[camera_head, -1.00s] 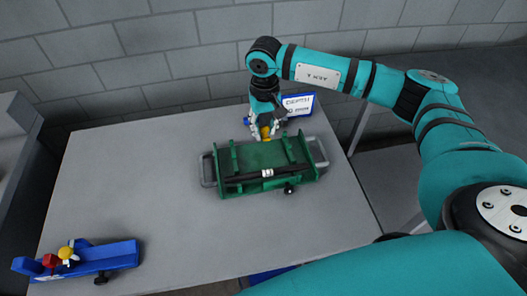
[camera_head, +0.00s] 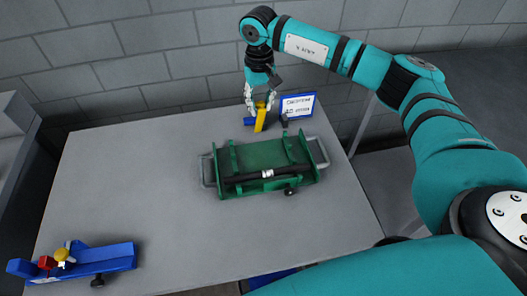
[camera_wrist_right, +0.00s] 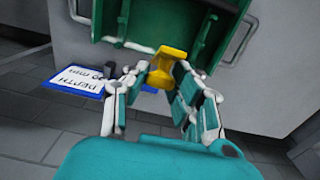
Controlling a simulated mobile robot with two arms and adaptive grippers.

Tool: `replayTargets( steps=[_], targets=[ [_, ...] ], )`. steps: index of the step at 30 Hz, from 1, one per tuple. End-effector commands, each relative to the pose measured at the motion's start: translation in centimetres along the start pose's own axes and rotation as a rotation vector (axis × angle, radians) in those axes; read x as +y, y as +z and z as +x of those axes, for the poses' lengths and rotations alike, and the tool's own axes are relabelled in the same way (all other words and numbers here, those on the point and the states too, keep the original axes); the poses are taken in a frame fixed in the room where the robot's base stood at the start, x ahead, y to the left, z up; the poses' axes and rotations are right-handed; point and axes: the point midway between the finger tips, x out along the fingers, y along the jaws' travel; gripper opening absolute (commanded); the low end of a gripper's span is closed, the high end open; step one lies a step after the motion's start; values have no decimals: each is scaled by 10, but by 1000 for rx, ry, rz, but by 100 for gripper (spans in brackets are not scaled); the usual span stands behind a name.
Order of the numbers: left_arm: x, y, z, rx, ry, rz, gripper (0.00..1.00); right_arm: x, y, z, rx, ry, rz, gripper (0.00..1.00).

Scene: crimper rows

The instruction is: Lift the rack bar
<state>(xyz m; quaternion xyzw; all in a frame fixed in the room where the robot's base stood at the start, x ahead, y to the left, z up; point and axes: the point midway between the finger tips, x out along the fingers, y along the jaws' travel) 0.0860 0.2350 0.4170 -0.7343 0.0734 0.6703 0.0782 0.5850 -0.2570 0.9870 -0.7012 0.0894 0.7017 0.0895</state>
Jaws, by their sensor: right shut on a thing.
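My right gripper (camera_head: 259,104) is shut on a yellow piece (camera_head: 260,119), which hangs upright behind the green rack. In the right wrist view, the yellow piece (camera_wrist_right: 170,66) shows between the fingertips (camera_wrist_right: 165,82) of that gripper. The green rack (camera_head: 262,155) has grey side handles and sits on the table. A black bar (camera_head: 243,179) with a silver band lies across its front. Whether the yellow piece touches the blue part below it I cannot tell. My left gripper is out of view.
A blue-framed sign (camera_head: 298,104) stands at the table's back edge, right of the gripper. A blue fixture (camera_head: 100,259) with red and yellow parts stands at the front left of the grey table (camera_head: 120,180). The table's middle left is clear.

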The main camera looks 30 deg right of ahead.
Motion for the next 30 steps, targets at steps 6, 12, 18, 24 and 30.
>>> replayTargets(
  steps=[6,12,18,24,30],
  targets=[
    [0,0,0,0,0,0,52,-1,-2,-3,4,-3,-1,9],
    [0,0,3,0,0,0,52,-1,-6,-2,4,-3,0,9],
    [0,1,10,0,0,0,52,-1,-20,-1,5,-3,0,9],
    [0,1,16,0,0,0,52,-1,-34,0,4,-2,1,9],
    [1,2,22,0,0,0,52,-1,-47,1,3,-1,1,9]
  ],
)
